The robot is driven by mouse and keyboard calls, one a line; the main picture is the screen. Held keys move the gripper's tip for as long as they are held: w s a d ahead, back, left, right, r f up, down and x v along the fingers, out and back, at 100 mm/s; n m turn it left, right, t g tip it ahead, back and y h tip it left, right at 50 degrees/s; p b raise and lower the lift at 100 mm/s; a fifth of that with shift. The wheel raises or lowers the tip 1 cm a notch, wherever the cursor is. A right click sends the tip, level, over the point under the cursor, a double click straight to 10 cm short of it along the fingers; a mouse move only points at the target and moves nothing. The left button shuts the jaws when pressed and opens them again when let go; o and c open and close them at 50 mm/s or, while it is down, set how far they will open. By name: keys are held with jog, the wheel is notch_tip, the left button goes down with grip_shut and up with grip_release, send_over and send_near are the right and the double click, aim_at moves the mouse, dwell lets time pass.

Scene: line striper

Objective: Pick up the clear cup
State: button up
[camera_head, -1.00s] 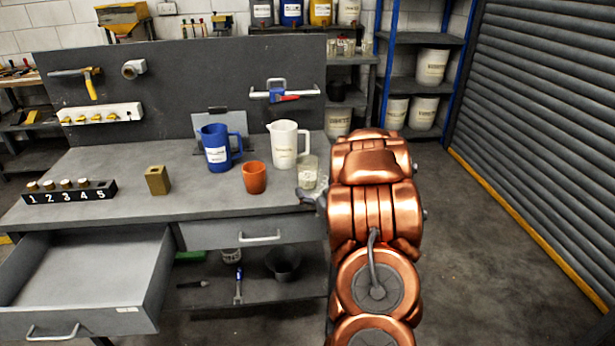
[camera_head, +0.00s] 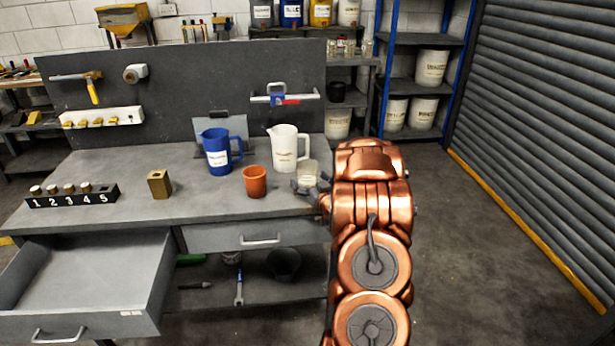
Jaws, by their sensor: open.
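The clear cup (camera_head: 309,170) stands at the right end of the grey workbench (camera_head: 215,206), right of the orange cup and in front of the white pitcher. My gripper (camera_head: 311,187) is open at the cup, with its grey fingers low around the cup's near side. My copper arm hides part of the gripper, and the fingers hide the cup's lower part. I cannot tell whether the fingers touch the cup.
An orange cup (camera_head: 255,182), a white pitcher (camera_head: 284,149) and a blue pitcher (camera_head: 217,152) stand close by on the left. A brass block (camera_head: 159,184) and a numbered rack (camera_head: 72,197) are farther left. An open drawer (camera_head: 85,272) juts out at the front left.

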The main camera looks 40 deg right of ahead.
jog(key=shift+w+d, duration=0.2)
jog(key=shift+w, duration=0.25)
jog(key=c, duration=1.4)
